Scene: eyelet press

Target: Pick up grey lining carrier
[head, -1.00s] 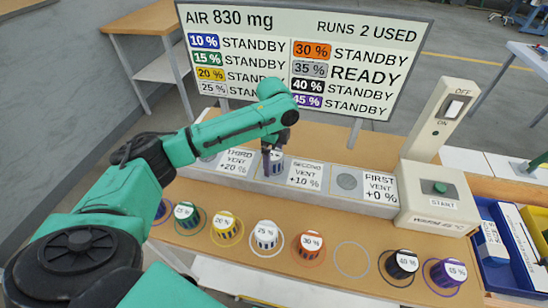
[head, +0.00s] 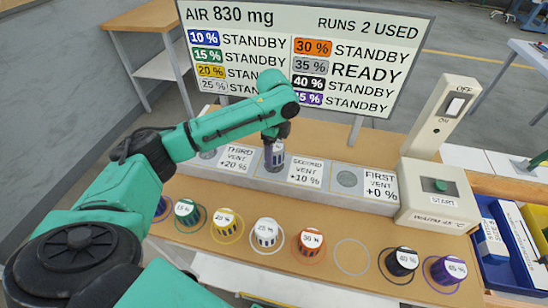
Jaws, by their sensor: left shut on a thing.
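The grey lining carrier (head: 275,160) is a small grey cup over the round seat just left of the "SECOND VENT +10 %" label. My left gripper (head: 274,145) points down and is shut on its upper part. The gripper hides much of the cup, and I cannot tell whether its base is clear of the seat. The board (head: 345,73) reads READY beside the grey 35 %, and STANDBY is legible beside most others. My right gripper is not in view.
In front stands a row of carriers, including the white 25 % (head: 266,233), orange 30 % (head: 310,241), black 40 % (head: 401,262) and purple 45 % (head: 447,270). One ring (head: 351,257) is empty. The START box (head: 437,197) and switch post (head: 445,117) stand right.

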